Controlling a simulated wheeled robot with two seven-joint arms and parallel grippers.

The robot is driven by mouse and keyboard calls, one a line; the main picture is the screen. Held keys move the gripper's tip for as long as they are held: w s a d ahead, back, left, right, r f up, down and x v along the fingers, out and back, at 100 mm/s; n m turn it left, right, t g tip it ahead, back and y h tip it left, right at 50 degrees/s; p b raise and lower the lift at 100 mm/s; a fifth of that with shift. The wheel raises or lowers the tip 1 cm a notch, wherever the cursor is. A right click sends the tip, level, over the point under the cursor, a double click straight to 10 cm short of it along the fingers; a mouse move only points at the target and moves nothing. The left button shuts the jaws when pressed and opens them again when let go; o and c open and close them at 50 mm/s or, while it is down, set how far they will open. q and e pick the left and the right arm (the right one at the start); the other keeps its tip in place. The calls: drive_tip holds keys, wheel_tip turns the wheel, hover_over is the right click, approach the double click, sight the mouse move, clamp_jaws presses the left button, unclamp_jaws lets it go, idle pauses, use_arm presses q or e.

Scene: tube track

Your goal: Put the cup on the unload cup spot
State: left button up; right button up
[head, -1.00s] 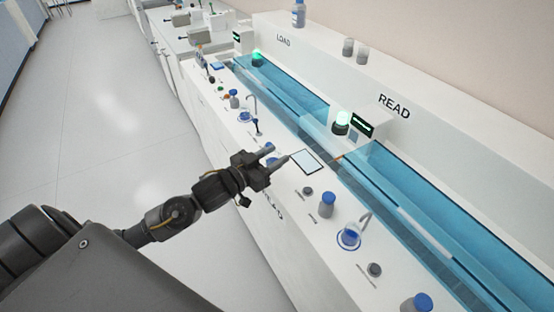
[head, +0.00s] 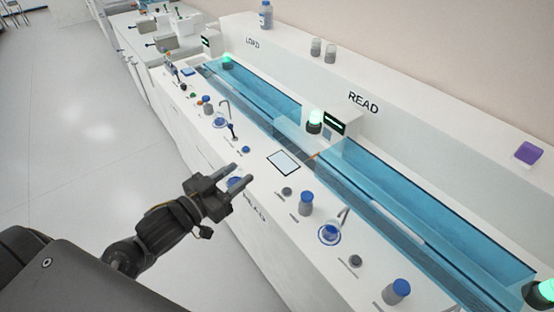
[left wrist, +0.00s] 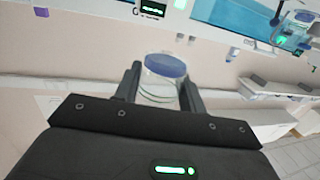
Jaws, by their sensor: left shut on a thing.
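My left gripper (head: 243,175) is raised beside the front edge of the white counter. In the left wrist view its fingers (left wrist: 160,85) are shut on a clear cup with a blue lid (left wrist: 163,82). The head view shows only a little of the cup (head: 235,183) between the fingers, as the gripper hides most of it. I see no sign reading unload in the head view, and I cannot tell which place is the unload cup spot. A blue-ringed spot (head: 328,237) with a blue-capped item on it lies under a thin spout. My right gripper is not in view.
A blue transparent track cover (head: 400,220) runs along the white counter (head: 255,150). A purple block (head: 528,152) sits at right. Open floor (head: 90,140) lies left.

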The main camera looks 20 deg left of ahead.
use_arm(q)
drive_tip(key=shift+w+d+r+n+t+y, duration=0.1)
drive_tip(key=shift+w+r+n+t+y, duration=0.15)
drive_tip(key=shift+w+y, duration=0.2)
drive_tip(key=shift+w+d+r+n+t+y, duration=0.1)
drive_tip(key=shift+w+n+t+y, duration=0.05)
drive_tip(key=shift+w+n+y, duration=0.25)
drive_tip(key=w+d+n+y, duration=0.1)
drive_tip(key=w+y, duration=0.1)
drive_tip(key=w+d+n+y, duration=0.1)
drive_tip(key=w+d+y, duration=0.1)
drive_tip(key=shift+r+n, duration=0.25)
drive_tip(key=shift+r, duration=0.15)
